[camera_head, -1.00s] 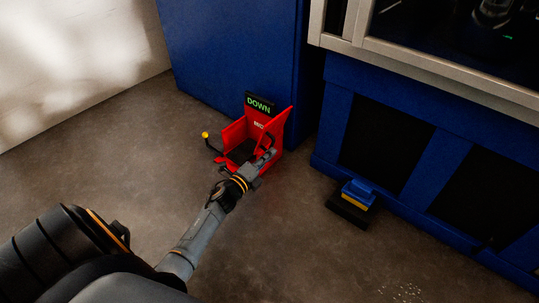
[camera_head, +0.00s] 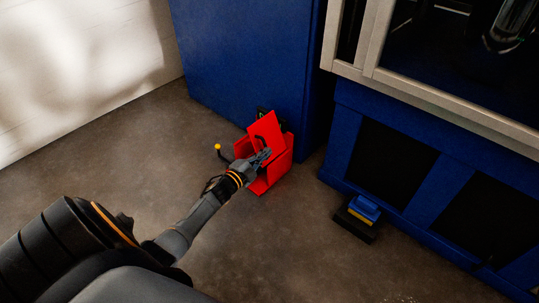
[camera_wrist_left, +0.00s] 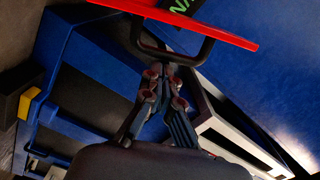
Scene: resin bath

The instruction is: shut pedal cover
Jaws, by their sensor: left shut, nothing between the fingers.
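The red pedal box (camera_head: 278,172) stands on the floor against the blue cabinet. Its red cover (camera_head: 262,130) is raised and tilted over the box, hiding most of the interior and most of the DOWN sign (camera_head: 262,112) behind it. In the left wrist view the cover (camera_wrist_left: 215,30) shows nearly edge-on, with a black loop handle (camera_wrist_left: 208,50) below it. My left gripper (camera_head: 264,156) is shut and empty, in front of the cover. Its fingertips (camera_wrist_left: 165,72) are right by the handle; I cannot tell whether they touch it. My right gripper is out of view.
A lever with a yellow knob (camera_head: 218,146) sticks out left of the box. A blue, yellow and black foot pedal (camera_head: 361,211) lies right, beside the blue machine (camera_head: 400,110). The floor (camera_head: 290,235) between is clear.

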